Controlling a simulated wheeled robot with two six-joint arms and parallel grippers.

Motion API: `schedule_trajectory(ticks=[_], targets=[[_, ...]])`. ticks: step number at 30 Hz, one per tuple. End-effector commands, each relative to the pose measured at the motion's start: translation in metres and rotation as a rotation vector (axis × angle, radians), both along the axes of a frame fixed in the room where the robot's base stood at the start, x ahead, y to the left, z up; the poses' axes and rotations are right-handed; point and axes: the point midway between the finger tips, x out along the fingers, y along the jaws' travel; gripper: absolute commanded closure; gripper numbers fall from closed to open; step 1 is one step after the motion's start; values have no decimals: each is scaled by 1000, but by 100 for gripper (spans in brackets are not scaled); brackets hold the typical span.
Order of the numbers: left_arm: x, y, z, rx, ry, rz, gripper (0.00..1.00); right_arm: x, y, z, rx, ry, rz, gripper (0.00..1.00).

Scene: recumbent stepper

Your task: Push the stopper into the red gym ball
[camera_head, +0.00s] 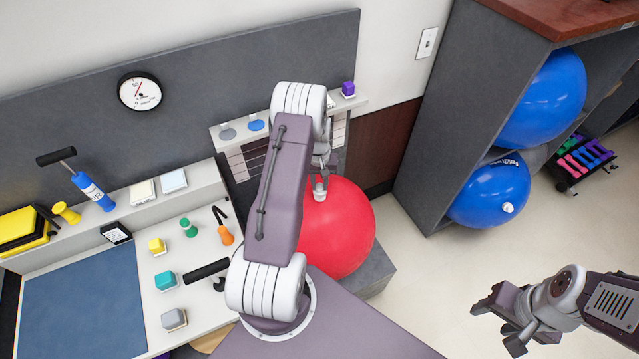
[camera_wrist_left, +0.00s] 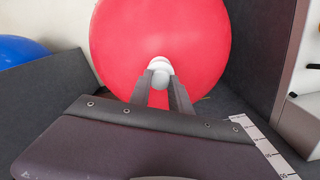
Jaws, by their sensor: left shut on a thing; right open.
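The red gym ball (camera_head: 345,235) rests on a grey block beside the bench, partly hidden by my left arm in the head view. It fills the upper middle of the left wrist view (camera_wrist_left: 150,40). The white stopper (camera_wrist_left: 160,66) is between the fingertips of my left gripper (camera_wrist_left: 160,88), at the ball's surface. In the head view the stopper (camera_head: 320,194) shows at the ball's upper part, just below my left gripper (camera_head: 321,172). I cannot tell how deep it sits. My right gripper (camera_head: 500,315) is open and empty over the floor at the lower right.
Blue balls (camera_head: 545,100) sit in a grey shelf unit (camera_head: 425,140) at the right. The bench (camera_head: 190,265) at the left holds coloured blocks, a blue pump (camera_head: 92,190) and small tools. A narrow ledge (camera_head: 228,140) is behind my left arm. Floor is clear between ball and shelf.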

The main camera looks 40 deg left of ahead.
Motion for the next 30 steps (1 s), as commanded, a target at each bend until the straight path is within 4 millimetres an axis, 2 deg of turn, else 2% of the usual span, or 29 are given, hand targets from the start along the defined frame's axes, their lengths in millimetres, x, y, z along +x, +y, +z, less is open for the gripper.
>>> schedule_trajectory(ticks=[11,30], targets=[[0,0,-1,0,0,0,100,0,0,-1,0,0,0,49],[0,0,-14,0,0,0,100,0,0,-10,0,0,0,49]])
